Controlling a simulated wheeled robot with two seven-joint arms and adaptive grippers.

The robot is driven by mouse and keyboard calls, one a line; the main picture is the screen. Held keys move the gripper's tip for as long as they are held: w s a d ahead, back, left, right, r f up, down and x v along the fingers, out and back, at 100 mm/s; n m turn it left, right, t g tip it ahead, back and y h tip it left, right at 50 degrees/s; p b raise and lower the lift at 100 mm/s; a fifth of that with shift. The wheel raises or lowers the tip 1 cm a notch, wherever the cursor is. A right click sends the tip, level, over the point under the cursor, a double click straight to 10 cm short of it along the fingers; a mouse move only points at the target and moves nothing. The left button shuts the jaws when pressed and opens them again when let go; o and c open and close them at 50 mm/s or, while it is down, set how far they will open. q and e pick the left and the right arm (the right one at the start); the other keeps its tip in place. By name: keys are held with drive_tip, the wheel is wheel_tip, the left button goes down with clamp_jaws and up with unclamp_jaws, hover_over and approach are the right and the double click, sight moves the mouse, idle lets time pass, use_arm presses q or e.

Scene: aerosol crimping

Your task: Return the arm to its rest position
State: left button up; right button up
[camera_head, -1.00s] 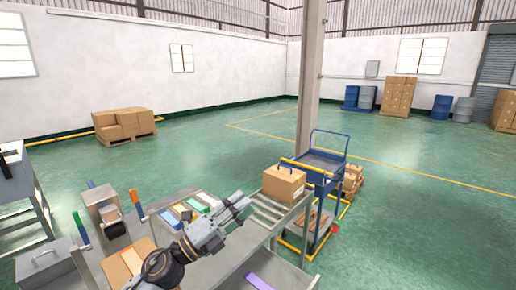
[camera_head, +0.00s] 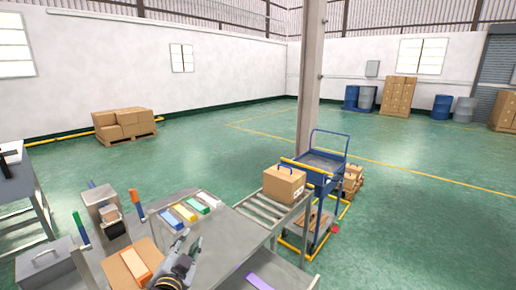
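My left gripper (camera_head: 192,246) is low in the head view, over the near part of the grey metal table (camera_head: 232,236). It is small and foreshortened there, and I cannot tell whether its fingers are open or shut. I see nothing clearly held in it. My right gripper is not in view.
Several coloured pieces lie in a row on the table, including a green one (camera_head: 197,206). A cardboard box (camera_head: 284,183) sits on the roller conveyor (camera_head: 262,209). A blue cart (camera_head: 322,165) stands behind it. An orange piece lies on a brown board (camera_head: 118,271). A purple piece (camera_head: 258,282) lies at front.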

use_arm(q)
drive_tip(key=s+a+f+n+g+y, duration=0.1)
drive_tip(key=s+a+f+n+g, duration=0.25)
drive_tip(key=s+f+g, duration=0.6)
drive_tip(key=s+d+f+n+g+h, duration=0.1)
drive_tip(key=s+d+f+n+g, duration=0.2)
drive_tip(key=s+f, duration=0.95)
drive_tip(key=s+a+f+g, duration=0.1)
drive_tip(key=s+f, duration=0.1)
drive_tip(key=f, duration=1.4)
drive_tip(key=s+a+f+g, duration=0.1)
drive_tip(key=s+f, duration=0.2)
drive_tip(key=f, duration=1.3)
drive_tip(key=s+a+f+g, duration=0.1)
drive_tip(key=s+a+f, duration=0.2)
drive_tip(key=s+f, duration=1.6)
drive_tip(key=s, duration=0.2)
drive_tip(key=shift+s+a+f+m, duration=0.2)
drive_tip(key=shift+s+m, duration=0.15)
drive_tip(key=shift+s, duration=0.05)
